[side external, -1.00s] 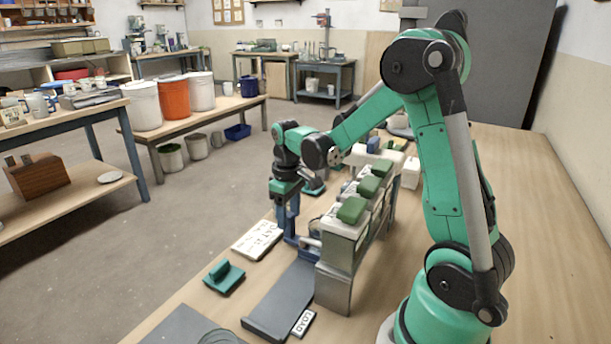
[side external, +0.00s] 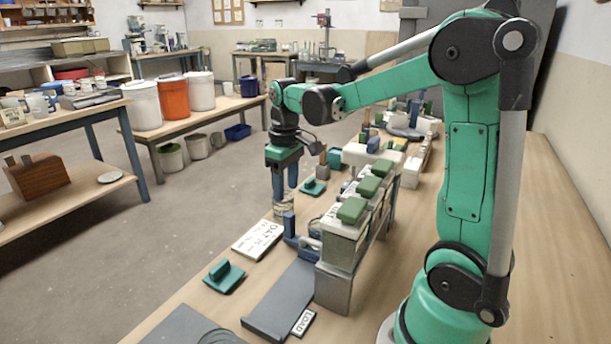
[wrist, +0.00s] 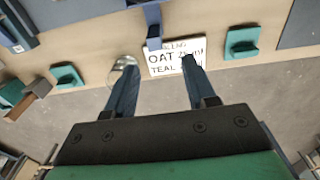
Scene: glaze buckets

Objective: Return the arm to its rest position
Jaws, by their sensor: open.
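My teal arm reaches over the bench with my gripper (side external: 285,196) pointing down. In the wrist view its two blue fingers (wrist: 160,66) are apart with nothing between them. The gripper is above the bench, near a small glass jar (side external: 284,207) and a blue upright handle (side external: 290,225). The jar also shows beside the left finger in the wrist view (wrist: 123,72). A white card (side external: 258,240) lettered with OAT and TEAL lies just in front; the right finger partly covers it in the wrist view (wrist: 172,58).
A row of hoppers with green lids (side external: 352,211) stands to the right of the gripper. A teal handled block (side external: 224,276) and a dark grey plate (side external: 280,302) with a LOAD label lie in front. The floor left of the bench is open.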

